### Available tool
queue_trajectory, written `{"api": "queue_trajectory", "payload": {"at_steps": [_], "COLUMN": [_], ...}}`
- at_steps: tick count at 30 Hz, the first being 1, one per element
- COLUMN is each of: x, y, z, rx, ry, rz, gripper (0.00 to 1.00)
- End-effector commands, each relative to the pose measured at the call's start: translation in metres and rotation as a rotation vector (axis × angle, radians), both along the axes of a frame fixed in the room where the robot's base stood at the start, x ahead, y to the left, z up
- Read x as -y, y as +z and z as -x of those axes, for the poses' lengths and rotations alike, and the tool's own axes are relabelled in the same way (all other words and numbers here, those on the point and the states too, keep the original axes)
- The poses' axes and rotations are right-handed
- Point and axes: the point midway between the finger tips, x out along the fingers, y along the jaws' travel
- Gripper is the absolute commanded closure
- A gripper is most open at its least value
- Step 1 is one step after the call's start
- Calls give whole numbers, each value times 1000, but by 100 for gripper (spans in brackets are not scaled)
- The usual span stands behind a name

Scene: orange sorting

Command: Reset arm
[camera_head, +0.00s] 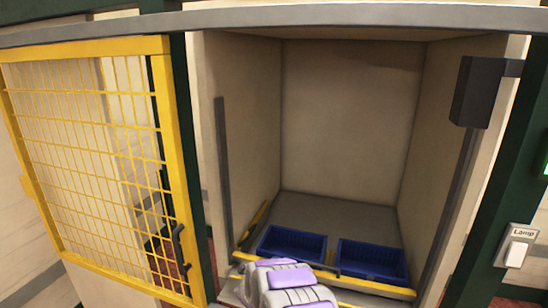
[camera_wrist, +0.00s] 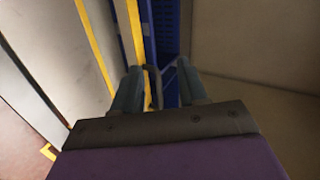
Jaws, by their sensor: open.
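My gripper (camera_wrist: 158,72) is open in the wrist view, its two dark fingers apart. A thin dark curved piece shows between the fingers; I cannot tell what it belongs to or whether a finger touches it. Beyond the fingertips is a blue crate (camera_wrist: 170,25) beside a yellow edge strip (camera_wrist: 129,25). In the head view, my purple and grey arm (camera_head: 290,280) shows at the bottom middle, in front of the booth opening. My gripper cannot be made out there.
Two blue crates, left (camera_head: 292,244) and right (camera_head: 371,261), sit on the booth floor behind a yellow front edge (camera_head: 375,286). A yellow mesh gate (camera_head: 178,170) stands open at left. A dark box (camera_head: 478,92) and a lamp switch (camera_head: 516,254) are at right. The booth's upper space is clear.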

Motion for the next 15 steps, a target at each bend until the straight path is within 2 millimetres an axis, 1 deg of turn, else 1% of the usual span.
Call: {"api": "queue_trajectory", "payload": {"at_steps": [1,3,5,6,8,9,11,12,14,15], "x": [-8,-22,-31,-37,-44,-48,-52,-55,-57,-58], "y": [17,36,50,61,75,86,99,108,119,129], "z": [3,9,17,24,36,44,59,70,89,101], "rx": [-25,-60,-93,-111,-142,-159,-188,-207,-239,-253], "ry": [62,158,238,292,374,428,507,563,641,692], "rz": [-9,-10,-5,1,12,21,40,55,80,101], "gripper": [58,58,58,58,58,58,58,58,58,58]}}
